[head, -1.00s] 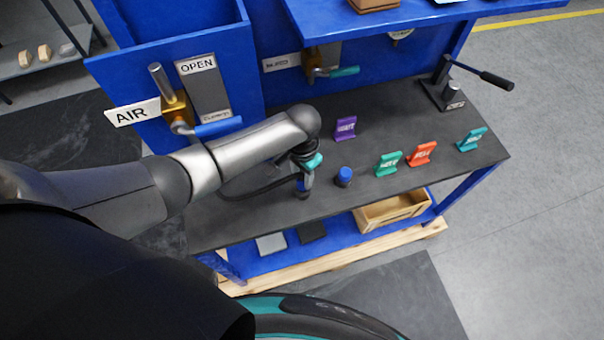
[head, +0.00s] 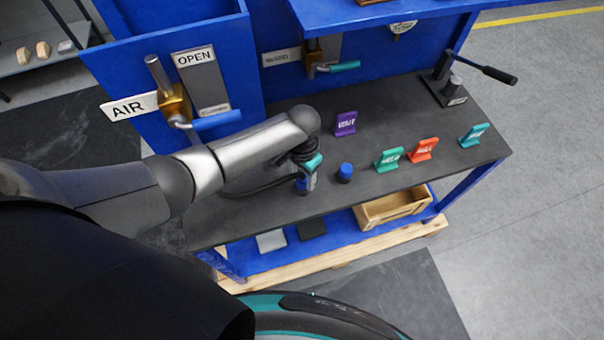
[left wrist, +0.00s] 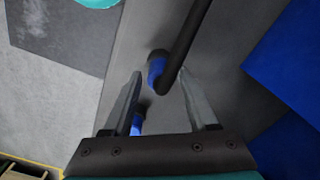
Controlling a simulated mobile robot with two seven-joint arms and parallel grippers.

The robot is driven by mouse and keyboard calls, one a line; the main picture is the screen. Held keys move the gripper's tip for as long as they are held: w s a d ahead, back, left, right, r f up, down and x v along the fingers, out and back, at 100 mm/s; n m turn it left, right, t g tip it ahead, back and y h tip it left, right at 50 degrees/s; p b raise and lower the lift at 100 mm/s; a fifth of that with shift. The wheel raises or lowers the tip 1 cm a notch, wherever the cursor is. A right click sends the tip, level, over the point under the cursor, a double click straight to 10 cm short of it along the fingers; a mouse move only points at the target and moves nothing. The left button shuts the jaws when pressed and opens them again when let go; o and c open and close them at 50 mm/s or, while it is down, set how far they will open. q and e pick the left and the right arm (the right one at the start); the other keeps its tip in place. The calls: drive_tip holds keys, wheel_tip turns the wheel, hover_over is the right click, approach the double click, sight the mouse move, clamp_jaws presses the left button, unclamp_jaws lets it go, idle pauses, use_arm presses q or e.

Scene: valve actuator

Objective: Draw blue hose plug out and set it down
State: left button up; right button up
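The blue hose plug (left wrist: 156,70) sits at the end of a black hose (left wrist: 182,32) in the left wrist view. In the head view the hose (head: 243,192) curves over the dark bench to my left gripper (head: 304,186), which points down near the bench's front edge. In the wrist view my left gripper (left wrist: 160,76) is open, with its fingertips on either side of the plug and a gap visible at each. The plug's lower end is hard to make out. A separate blue-topped cylinder (head: 345,172) stands right of the gripper. My right gripper is not in view.
Purple (head: 345,123), green (head: 389,160), orange (head: 423,150) and teal (head: 474,135) label stands are on the bench (head: 400,115). A black lever (head: 487,71) is at the back right. A blue-handled AIR valve (head: 215,121) is at the left. A wooden crate (head: 392,207) is below.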

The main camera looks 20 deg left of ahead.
sight(302, 176)
use_arm(q)
drive_tip(key=shift+o, duration=0.9)
wheel_tip(302, 176, up, 15)
drive_tip(key=p, duration=0.2)
drive_tip(key=shift+r, duration=0.15)
